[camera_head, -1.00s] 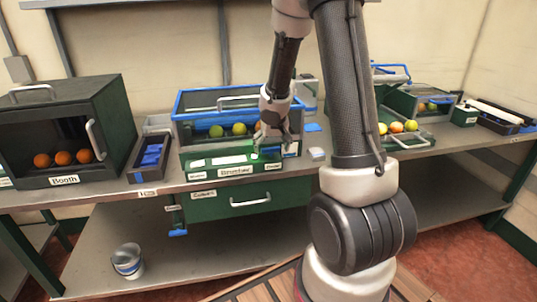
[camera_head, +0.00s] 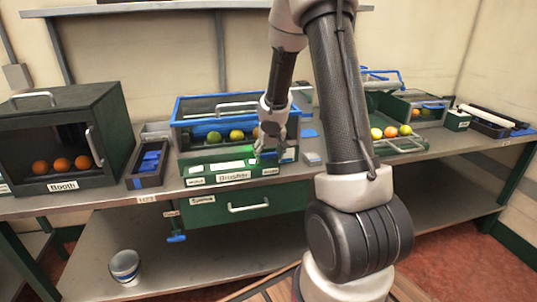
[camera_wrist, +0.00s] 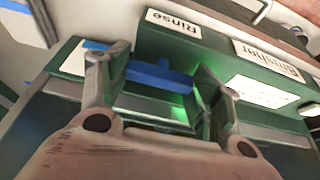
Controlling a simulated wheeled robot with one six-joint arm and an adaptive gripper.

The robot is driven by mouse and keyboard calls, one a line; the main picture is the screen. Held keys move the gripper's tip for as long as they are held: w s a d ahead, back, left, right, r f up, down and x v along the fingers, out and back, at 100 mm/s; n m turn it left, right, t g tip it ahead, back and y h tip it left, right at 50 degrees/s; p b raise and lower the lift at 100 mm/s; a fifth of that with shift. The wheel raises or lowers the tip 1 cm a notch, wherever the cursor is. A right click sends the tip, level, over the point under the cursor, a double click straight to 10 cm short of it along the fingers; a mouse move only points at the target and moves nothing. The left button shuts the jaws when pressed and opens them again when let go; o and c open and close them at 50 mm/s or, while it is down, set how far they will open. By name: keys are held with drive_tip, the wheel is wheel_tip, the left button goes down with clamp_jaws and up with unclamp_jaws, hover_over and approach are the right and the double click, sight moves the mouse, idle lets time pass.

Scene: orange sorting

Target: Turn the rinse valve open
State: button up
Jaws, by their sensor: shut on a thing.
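The rinse valve shows in the wrist view as a blue bar handle (camera_wrist: 160,77) beside the white Rinse label (camera_wrist: 173,23). My gripper (camera_wrist: 158,66) has one finger at each end of the handle and is shut on it. In the head view my gripper (camera_head: 270,154) reaches down to the right front of the green brusher (camera_head: 190,171). The handle is mostly hidden by the fingers there, and its exact angle is hard to tell.
The blue-rimmed brusher bin with several fruits stands just behind my gripper. A dark booth (camera_head: 110,120) with oranges and a narrow tray (camera_head: 133,180) stand left. A green drawer (camera_head: 280,201) is below the bench. Sorting bins (camera_head: 425,145) stand right, beyond my arm.

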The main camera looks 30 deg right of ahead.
drive_tip(key=shift+w+d+r+n, duration=0.1)
drive_tip(key=shift+w+d+n, duration=0.05)
drive_tip(key=shift+n, duration=0.45)
drive_tip(key=o, duration=1)
drive_tip(key=shift+y, duration=0.3)
drive_tip(key=shift+m, duration=0.4)
